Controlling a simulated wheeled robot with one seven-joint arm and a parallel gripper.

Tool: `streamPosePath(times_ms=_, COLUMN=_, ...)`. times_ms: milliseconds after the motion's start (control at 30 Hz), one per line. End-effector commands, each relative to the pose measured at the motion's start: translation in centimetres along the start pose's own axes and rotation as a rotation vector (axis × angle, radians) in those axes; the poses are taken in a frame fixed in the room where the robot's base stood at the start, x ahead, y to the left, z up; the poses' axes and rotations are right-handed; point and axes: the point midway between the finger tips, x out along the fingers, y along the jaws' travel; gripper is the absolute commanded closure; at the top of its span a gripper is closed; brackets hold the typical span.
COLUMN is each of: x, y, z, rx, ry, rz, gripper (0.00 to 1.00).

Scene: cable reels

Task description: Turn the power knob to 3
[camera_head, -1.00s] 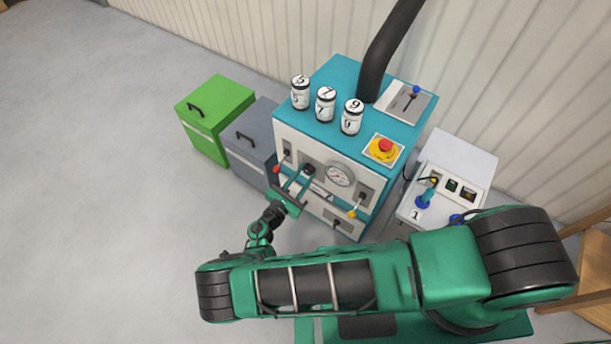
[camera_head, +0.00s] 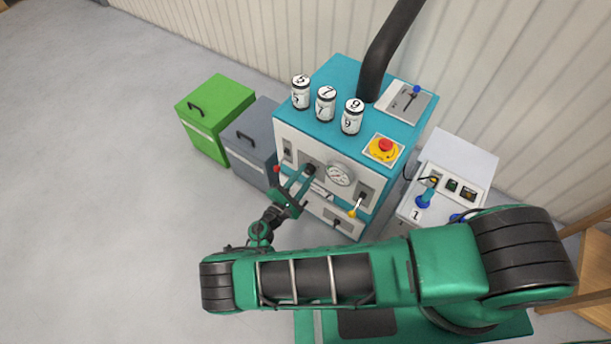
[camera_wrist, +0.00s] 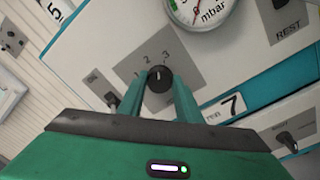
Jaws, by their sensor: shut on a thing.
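The power knob (camera_wrist: 159,79) is a small black dial on a grey plate marked 1, 2 and 3, on the front of the teal and white machine (camera_head: 346,84). Its white mark points nearly straight up in the wrist view, seemingly between 2 and 3; the exact setting is hard to tell. My gripper (camera_wrist: 160,92) is shut on the knob, one finger on each side. In the head view, my gripper (camera_head: 302,181) reaches the panel from the front, and its fingers partly hide the knob (camera_head: 310,168).
A round gauge (camera_head: 340,174) sits right of the knob, with a yellow-tipped lever (camera_head: 353,212) beyond. A red emergency button (camera_head: 385,147) and several numbered cans (camera_head: 326,104) are on top. Green (camera_head: 215,118) and grey (camera_head: 252,142) cabinets stand left. A control box (camera_head: 447,180) stands right.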

Motion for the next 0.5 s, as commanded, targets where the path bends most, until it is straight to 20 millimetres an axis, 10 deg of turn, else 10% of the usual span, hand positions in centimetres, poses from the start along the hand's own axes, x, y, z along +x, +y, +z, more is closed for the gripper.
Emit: streamPosePath(times_ms=500, x=-0.12, y=-0.47, z=-0.02, rx=0.296, ry=-0.013, rz=-0.003, gripper=0.91)
